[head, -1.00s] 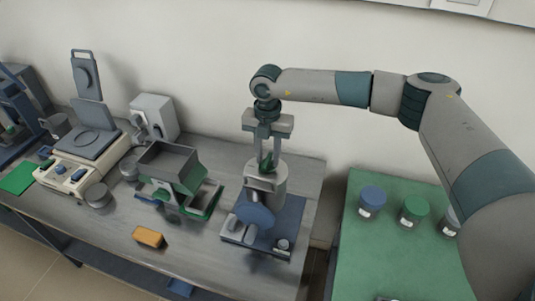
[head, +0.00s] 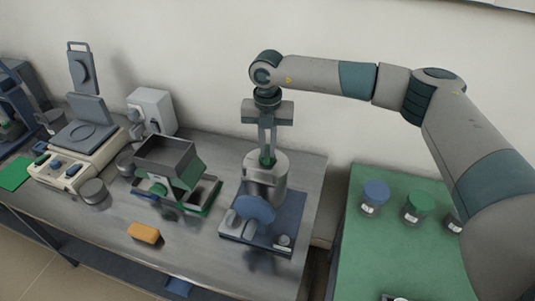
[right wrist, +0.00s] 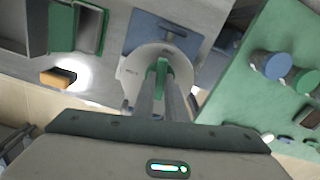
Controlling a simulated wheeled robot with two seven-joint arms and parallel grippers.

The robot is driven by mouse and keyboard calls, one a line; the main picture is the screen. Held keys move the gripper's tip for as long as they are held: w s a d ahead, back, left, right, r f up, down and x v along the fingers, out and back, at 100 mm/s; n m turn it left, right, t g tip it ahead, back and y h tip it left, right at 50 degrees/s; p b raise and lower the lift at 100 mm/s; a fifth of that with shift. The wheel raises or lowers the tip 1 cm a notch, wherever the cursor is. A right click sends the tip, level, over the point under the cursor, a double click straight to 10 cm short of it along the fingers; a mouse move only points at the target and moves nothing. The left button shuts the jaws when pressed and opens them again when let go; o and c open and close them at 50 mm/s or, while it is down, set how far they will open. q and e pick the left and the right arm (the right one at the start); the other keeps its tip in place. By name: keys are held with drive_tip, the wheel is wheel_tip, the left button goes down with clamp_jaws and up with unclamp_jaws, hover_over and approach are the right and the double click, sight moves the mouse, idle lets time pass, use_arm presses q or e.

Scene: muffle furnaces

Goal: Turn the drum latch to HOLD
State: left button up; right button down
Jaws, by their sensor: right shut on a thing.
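The drum (head: 265,178) is a pale grey cylinder standing on a blue base plate (head: 283,229) near the right end of the grey bench. A green latch (right wrist: 161,68) stands up from the middle of its top. My right gripper (head: 267,158) points straight down over the drum, its fingers shut on the green latch. The right wrist view shows the two fingers meeting at the latch, which hides part of it. Markings on the drum top are too small to read. My left gripper is not in view.
A hopper device (head: 168,160) and an orange block (head: 145,233) are left of the drum. A cream instrument (head: 75,165) is farther left. A green table (head: 385,245) with blue-lidded (head: 375,192) and green-lidded (head: 419,203) jars is at right. The front bench edge is mostly clear.

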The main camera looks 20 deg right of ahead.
use_arm(q)
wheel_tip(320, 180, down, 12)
drive_tip(key=b, duration=1.1)
use_arm(e)
drive_tip(key=n, duration=0.8)
drive_tip(key=shift+f, duration=0.2)
drive_tip(key=n+b, duration=0.3)
drive_tip(key=shift+n, duration=0.3)
drive_tip(key=n+b, duration=0.2)
drive_tip(key=n, duration=0.1)
drive_tip(key=shift+r, duration=0.2)
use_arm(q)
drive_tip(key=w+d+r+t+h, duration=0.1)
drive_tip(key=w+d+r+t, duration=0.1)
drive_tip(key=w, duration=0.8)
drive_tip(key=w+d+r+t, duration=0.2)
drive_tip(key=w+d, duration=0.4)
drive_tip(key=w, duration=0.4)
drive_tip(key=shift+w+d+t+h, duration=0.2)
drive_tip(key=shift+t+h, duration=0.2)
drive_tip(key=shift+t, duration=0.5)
use_arm(e)
drive_tip(key=shift+n, duration=0.6)
drive_tip(key=c, duration=1.8)
unclamp_jaws()
